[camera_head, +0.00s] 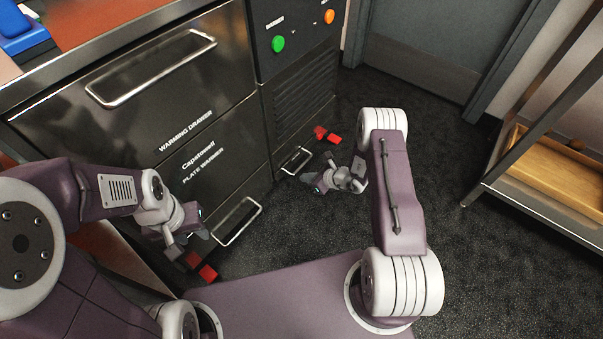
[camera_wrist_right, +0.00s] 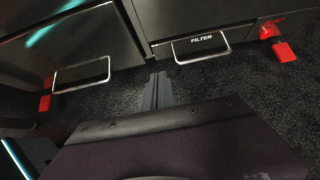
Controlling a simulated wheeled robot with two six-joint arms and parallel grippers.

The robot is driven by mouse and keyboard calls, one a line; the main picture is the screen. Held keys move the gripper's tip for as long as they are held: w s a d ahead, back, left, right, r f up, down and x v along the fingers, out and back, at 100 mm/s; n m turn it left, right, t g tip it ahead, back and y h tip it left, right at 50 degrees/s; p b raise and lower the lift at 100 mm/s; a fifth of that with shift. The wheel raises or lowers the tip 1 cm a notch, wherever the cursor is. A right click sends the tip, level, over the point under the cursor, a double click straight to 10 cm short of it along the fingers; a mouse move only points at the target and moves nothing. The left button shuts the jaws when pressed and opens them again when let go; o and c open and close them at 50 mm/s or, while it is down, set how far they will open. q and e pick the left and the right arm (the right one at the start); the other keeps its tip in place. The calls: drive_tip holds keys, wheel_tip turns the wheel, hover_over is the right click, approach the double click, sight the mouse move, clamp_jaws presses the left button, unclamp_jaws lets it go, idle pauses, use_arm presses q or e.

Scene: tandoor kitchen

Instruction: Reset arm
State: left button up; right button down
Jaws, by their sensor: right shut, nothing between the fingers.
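My left gripper (camera_head: 184,246) hangs low at the left in the head view, in front of the cabinet and near its lower edge. Its fingers are small and partly hidden there, so I cannot tell whether they are open or shut. My right gripper (camera_head: 308,180) is low over the dark floor, in front of the cabinet's right part. In the right wrist view its fingers (camera_wrist_right: 157,91) are together, with nothing between them. Both arms are bent, and no object is seen in either gripper.
The cabinet has a warming drawer (camera_head: 127,97), low wire handles (camera_head: 237,223), a filter handle (camera_wrist_right: 201,48) and red fittings (camera_head: 327,135) near the floor. A rack with a wooden tray (camera_head: 545,165) stands right. Dark carpet (camera_head: 500,270) is clear in front of it.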

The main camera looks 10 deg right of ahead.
drive_tip(key=shift+a, duration=0.1)
drive_tip(key=w+a+r+n+t+p, duration=0.1)
drive_tip(key=w+r+p, duration=0.15)
drive_tip(key=r, duration=0.45)
drive_tip(key=w+a+r+n+p, duration=0.1)
drive_tip(key=w+a+r, duration=0.15)
drive_tip(key=r, duration=0.45)
drive_tip(key=s+a+r+n+g+y+p, duration=0.1)
drive_tip(key=s+a+r+n, duration=0.15)
drive_tip(key=r, duration=0.45)
drive_tip(key=s+a+r+n+g+y+p, duration=0.1)
drive_tip(key=s+a+r+n+y, duration=0.1)
drive_tip(key=a+r+n, duration=0.3)
drive_tip(key=s+r+n+g+h+p, duration=0.1)
drive_tip(key=s+r+n+g, duration=0.1)
drive_tip(key=s+r+n, duration=0.3)
drive_tip(key=s+r+n+g+h+p, duration=0.1)
drive_tip(key=s+r+n+g, duration=0.1)
drive_tip(key=s, duration=0.5)
drive_tip(key=s+d+f+n+g+h, duration=0.25)
drive_tip(key=s+d+n+h, duration=0.35)
drive_tip(key=s+d+n, duration=0.55)
wheel_tip(320, 180, up, 38)
drive_tip(key=d+t+p, duration=0.1)
drive_tip(key=p, duration=3.7)
drive_tip(key=shift+d+f+h, duration=0.2)
drive_tip(key=shift+h, duration=0.2)
